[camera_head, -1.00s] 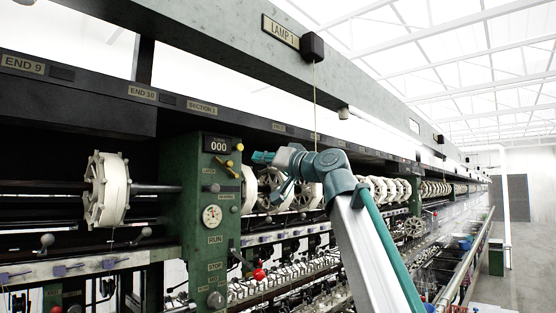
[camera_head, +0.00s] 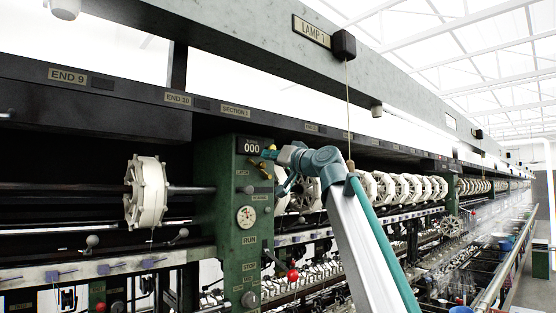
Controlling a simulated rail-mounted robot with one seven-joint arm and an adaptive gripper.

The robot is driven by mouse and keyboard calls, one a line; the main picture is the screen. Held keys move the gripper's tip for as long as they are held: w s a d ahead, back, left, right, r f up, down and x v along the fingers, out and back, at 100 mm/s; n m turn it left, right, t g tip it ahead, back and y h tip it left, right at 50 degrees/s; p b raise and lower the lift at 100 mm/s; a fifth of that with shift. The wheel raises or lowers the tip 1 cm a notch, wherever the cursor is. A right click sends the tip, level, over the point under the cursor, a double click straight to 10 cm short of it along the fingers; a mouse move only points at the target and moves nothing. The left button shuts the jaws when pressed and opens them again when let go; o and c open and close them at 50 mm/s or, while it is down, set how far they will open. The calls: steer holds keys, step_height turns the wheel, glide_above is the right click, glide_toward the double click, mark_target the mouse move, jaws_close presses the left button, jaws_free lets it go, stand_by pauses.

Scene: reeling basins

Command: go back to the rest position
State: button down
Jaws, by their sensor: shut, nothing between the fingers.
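My gripper (camera_head: 268,155) is at the end of my raised white and teal arm, in the middle of the head view. It points left, and its tip overlaps the right edge of the green control post (camera_head: 225,225) in the picture, beside the yellow fittings. I cannot tell whether it touches the post. Its fingers look shut and hold nothing. The post bears a counter reading 000 (camera_head: 251,147), a round dial (camera_head: 246,216), and RUN and STOP labels.
A white reel (camera_head: 148,192) is left of the post, and more reels (camera_head: 400,188) recede to the right. A cord with a wooden pull hangs from the LAMP 1 box (camera_head: 344,44), close to my arm in the picture. A red-knobbed lever (camera_head: 293,276) is below. A walkway runs along the far right.

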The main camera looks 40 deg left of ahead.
steer(key=shift+x, duration=0.9)
steer(key=shift+f, duration=0.1)
steer(key=shift+s+f+b, duration=0.2)
steer(key=shift+f+b, duration=0.2)
steer(key=shift+b, duration=0.3)
